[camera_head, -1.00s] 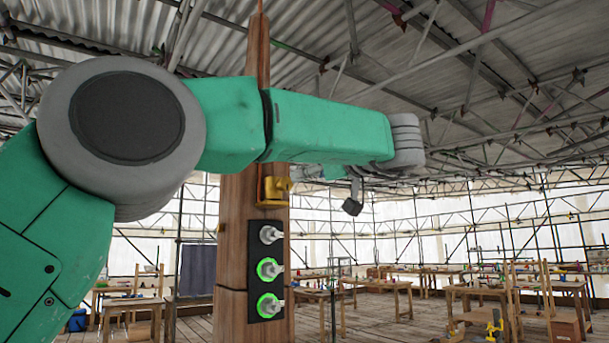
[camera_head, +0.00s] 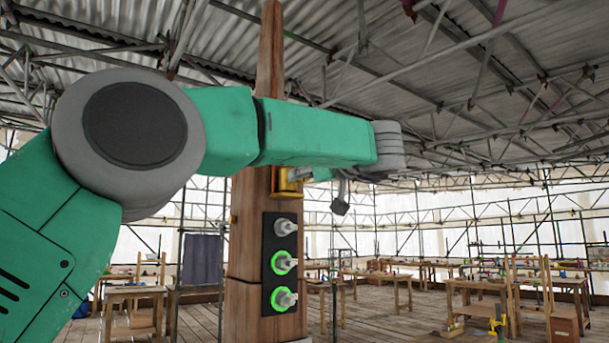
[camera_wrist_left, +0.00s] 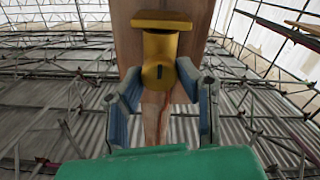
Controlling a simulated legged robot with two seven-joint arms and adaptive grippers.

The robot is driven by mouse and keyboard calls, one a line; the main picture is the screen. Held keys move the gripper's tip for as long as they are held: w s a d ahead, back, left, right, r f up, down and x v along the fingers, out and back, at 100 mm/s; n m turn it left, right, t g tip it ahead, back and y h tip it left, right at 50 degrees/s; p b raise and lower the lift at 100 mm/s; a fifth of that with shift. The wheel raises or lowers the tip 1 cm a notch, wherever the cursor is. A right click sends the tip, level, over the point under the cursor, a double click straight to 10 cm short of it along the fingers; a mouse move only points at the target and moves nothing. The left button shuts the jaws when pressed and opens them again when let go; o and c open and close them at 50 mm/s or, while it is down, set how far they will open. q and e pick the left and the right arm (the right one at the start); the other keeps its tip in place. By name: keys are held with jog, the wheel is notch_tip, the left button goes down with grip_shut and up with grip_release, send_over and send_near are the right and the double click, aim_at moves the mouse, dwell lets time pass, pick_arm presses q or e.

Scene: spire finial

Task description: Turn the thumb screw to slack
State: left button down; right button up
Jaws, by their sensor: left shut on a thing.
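The yellow thumb screw (camera_wrist_left: 159,75), a round body with a dark slot in its face, sits below a flat yellow plate (camera_wrist_left: 161,20) on the wooden spire post in the left wrist view. The yellow fitting (camera_head: 288,184) also shows in the head view, on the post just under my forearm. My left gripper (camera_wrist_left: 158,88) has its two blue-grey fingers on either side of the screw, shut on it. The fingers' exact contact is hard to see, and in the head view my arm partly hides them. My right gripper is in no view.
The wooden post (camera_head: 250,240) stands upright in front of me. A black panel (camera_head: 267,262) on it carries several silver knobs, the lower two with green lit rings. Worktables (camera_head: 470,286) stand farther back on a plank floor. Scaffolding and roof trusses surround the space.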

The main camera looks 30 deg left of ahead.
pick_arm(q)
jog(key=shift+a, duration=0.4)
jog(key=shift+w+d, duration=0.1)
jog(key=shift+d, duration=0.05)
jog(key=shift+f, duration=0.1)
